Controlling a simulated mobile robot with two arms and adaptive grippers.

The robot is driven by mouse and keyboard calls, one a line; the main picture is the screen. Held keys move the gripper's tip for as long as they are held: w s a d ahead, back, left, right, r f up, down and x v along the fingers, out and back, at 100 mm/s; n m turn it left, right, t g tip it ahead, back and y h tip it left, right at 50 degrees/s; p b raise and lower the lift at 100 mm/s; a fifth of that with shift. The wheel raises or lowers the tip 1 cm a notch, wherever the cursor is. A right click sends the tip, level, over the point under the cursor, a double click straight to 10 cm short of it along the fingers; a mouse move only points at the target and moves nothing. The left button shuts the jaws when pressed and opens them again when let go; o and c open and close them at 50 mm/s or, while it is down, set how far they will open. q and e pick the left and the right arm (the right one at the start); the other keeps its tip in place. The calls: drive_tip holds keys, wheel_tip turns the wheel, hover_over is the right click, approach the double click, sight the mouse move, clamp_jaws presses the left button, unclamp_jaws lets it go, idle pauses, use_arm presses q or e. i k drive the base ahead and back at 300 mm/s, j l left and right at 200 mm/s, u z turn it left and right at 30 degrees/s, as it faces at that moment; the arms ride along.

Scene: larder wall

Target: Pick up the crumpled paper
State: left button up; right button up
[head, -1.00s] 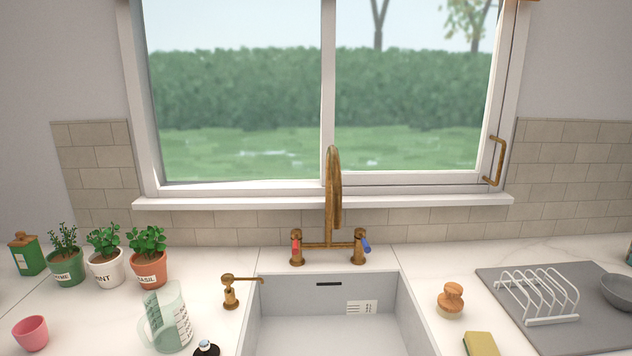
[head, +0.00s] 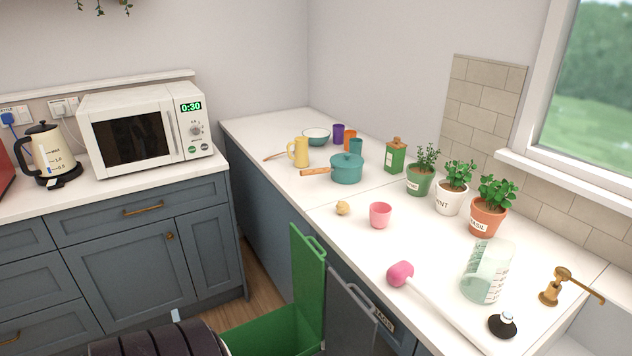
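A small, beige, lumpy ball that looks like the crumpled paper (head: 342,208) lies on the white counter (head: 330,240), left of the pink cup (head: 380,215). It is apart from the cup and in front of the teal pot. Neither of my grippers shows in the head view, so I cannot see whether they are open or shut.
A pulled-out green bin (head: 308,275) stands below the counter edge, its lid raised. A pink-headed tool (head: 400,273) with a long white handle lies nearer. The teal pot (head: 346,169) and potted herbs (head: 452,195) stand behind. Bare counter surrounds the ball.

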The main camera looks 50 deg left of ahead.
sight(342, 207)
drive_tip(key=l+u, duration=0.15)
drive_tip(key=u, duration=2.25)
